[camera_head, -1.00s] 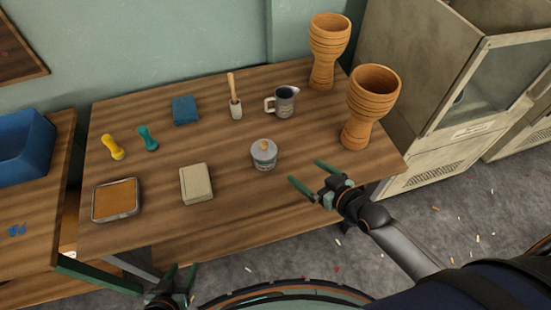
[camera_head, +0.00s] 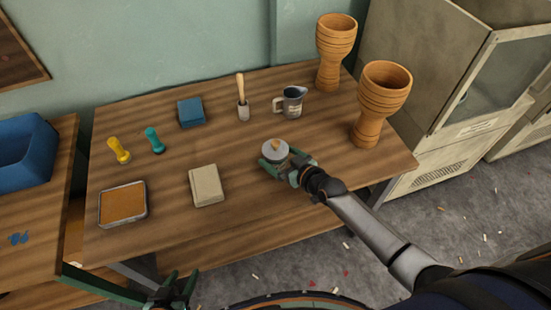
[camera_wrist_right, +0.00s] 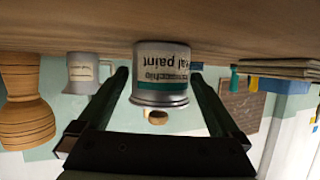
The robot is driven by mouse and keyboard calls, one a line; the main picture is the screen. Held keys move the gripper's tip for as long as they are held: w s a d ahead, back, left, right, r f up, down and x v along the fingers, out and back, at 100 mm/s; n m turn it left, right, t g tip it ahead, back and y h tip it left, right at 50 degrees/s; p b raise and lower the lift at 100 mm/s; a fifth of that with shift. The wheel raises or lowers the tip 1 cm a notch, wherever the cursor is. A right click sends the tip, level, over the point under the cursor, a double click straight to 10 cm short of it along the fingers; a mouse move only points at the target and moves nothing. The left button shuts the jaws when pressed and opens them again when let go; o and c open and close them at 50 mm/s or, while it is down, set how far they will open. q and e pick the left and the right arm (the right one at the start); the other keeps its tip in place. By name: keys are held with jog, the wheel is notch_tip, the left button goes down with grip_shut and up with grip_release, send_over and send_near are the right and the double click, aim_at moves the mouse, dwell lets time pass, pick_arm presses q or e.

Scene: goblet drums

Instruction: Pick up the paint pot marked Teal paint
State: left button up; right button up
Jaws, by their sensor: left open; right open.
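The paint pot (camera_head: 275,150) is a small grey pot with a pale lid and a tan knob, standing on the wooden table. In the right wrist view the pot (camera_wrist_right: 161,75) appears upside down, with a teal band and a label partly reading "al paint". My right gripper (camera_head: 274,163) is open, with its green fingers on either side of the pot. In the right wrist view the fingers (camera_wrist_right: 163,90) flank the pot with gaps showing. My left gripper (camera_head: 173,284) is open and empty, low in front of the table.
A grey jug (camera_head: 292,103) and a wooden-handled tool (camera_head: 242,105) stand behind the pot. Two goblet drums (camera_head: 369,128) (camera_head: 331,70) stand to the right. A beige block (camera_head: 206,186) and a tray (camera_head: 123,204) lie to the left. The table between pot and block is clear.

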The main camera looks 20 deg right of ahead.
jog(key=shift+w+a+f, duration=0.1)
jog(key=shift+w, duration=0.15)
jog(key=shift+c, duration=0.4)
jog(key=c, duration=1.2)
